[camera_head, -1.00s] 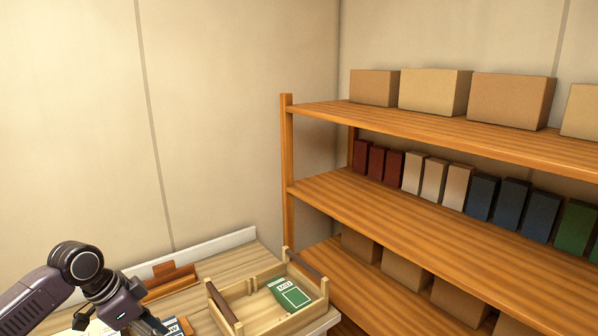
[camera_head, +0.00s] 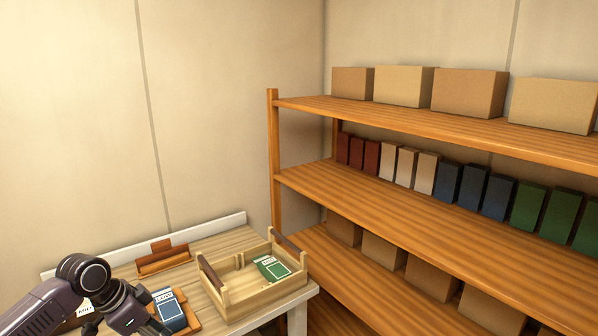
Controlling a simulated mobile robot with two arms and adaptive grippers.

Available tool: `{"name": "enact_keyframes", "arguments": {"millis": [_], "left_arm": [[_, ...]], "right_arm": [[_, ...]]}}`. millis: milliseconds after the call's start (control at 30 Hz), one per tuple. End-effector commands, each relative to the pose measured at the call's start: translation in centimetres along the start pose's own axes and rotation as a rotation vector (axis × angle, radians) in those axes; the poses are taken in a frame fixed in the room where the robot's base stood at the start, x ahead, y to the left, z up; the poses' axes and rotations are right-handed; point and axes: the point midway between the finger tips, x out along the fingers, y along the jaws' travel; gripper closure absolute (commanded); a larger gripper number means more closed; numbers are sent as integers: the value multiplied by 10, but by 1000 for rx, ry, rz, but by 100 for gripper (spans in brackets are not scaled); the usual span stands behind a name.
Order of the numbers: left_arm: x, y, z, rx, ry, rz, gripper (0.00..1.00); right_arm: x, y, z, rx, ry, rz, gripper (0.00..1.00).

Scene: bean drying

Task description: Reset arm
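My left arm comes in at the lower left, over the table, and its dark wrist and gripper (camera_head: 130,314) are beside a blue packet (camera_head: 168,310). The fingertips are not clear, so I cannot tell whether the gripper is open or shut. The blue packet lies in a small orange-brown tray (camera_head: 189,314). My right arm and gripper are not in view.
A wooden crate (camera_head: 236,301) with dark handles holds green packets (camera_head: 272,268) on the table (camera_head: 205,247). A brown wooden holder (camera_head: 163,259) stands behind. Shelves (camera_head: 400,200) with boxes and coloured packages fill the right side.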

Motion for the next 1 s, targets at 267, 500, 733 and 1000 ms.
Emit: {"name": "enact_keyframes", "arguments": {"millis": [267, 500, 733, 1000], "left_arm": [[76, -15, 24, -125, 19, -53, 71], [179, -17, 78, -280, 15, -122, 71], [308, 22, 186, -450, -39, -209, 71], [417, 130, 325, -560, -141, -257, 71]], "right_arm": [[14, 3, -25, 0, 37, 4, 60], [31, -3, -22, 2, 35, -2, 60], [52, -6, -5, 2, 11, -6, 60], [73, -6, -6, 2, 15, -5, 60]]}}
